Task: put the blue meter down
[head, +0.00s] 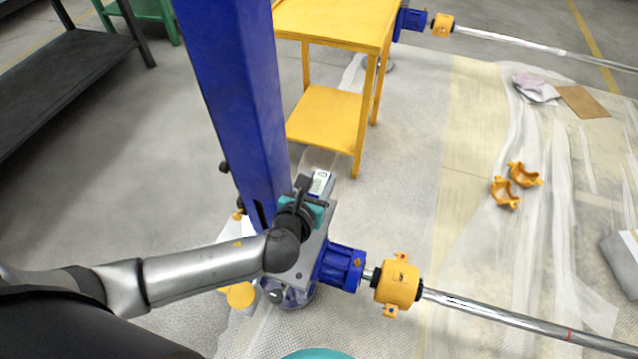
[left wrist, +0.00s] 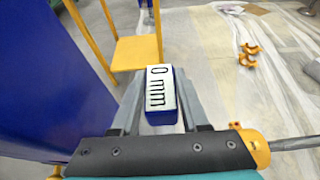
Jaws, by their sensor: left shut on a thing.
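The blue meter (left wrist: 160,92) shows in the left wrist view as a small blue block whose white face reads "0 mm". It sits between the fingers of my left gripper (left wrist: 158,112), which is shut on it. In the head view the meter (head: 320,182) is a small pale-faced block just beyond my left gripper (head: 312,190). The gripper is close to the right side of the blue column (head: 235,100), above the grey gearbox plate (head: 312,245). I cannot tell whether the meter touches anything below it. My right gripper is not in view.
A yellow table (head: 330,20) stands behind the column. A blue flange and yellow coupling (head: 398,284) lead to a steel shaft (head: 500,316) running right. Two orange half-shells (head: 516,184) lie on the sheeted floor. A black bench (head: 60,70) is at upper left.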

